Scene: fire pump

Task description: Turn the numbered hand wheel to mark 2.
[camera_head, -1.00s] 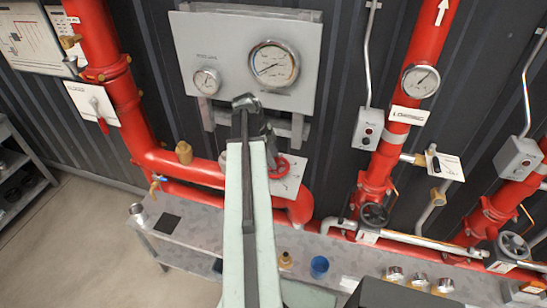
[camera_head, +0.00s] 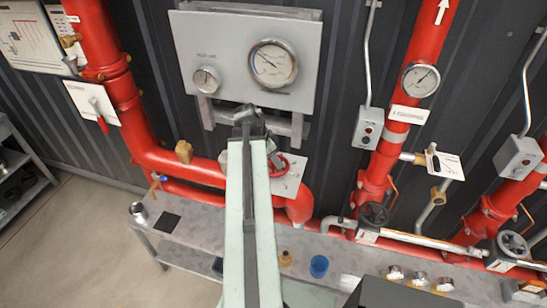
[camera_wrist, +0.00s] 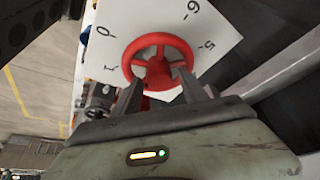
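The red hand wheel (camera_wrist: 158,41) is in front of a white plate (camera_wrist: 215,28) in the wrist view. The marks 0, 1, 5 and 6 show on the plate; mark 2 is not visible. My gripper (camera_wrist: 160,78) is at the near side of the wheel, its two fingers apart with red wheel parts showing between them. The fingers overlap the near rim; I cannot tell whether they touch it. In the head view the wheel (camera_head: 297,165) and its plate (camera_head: 289,186) are partly hidden behind my arm.
Red pipes (camera_head: 118,95) run on both sides. A grey bench (camera_head: 195,232) below carries a blue cup (camera_head: 319,266) and small fittings.

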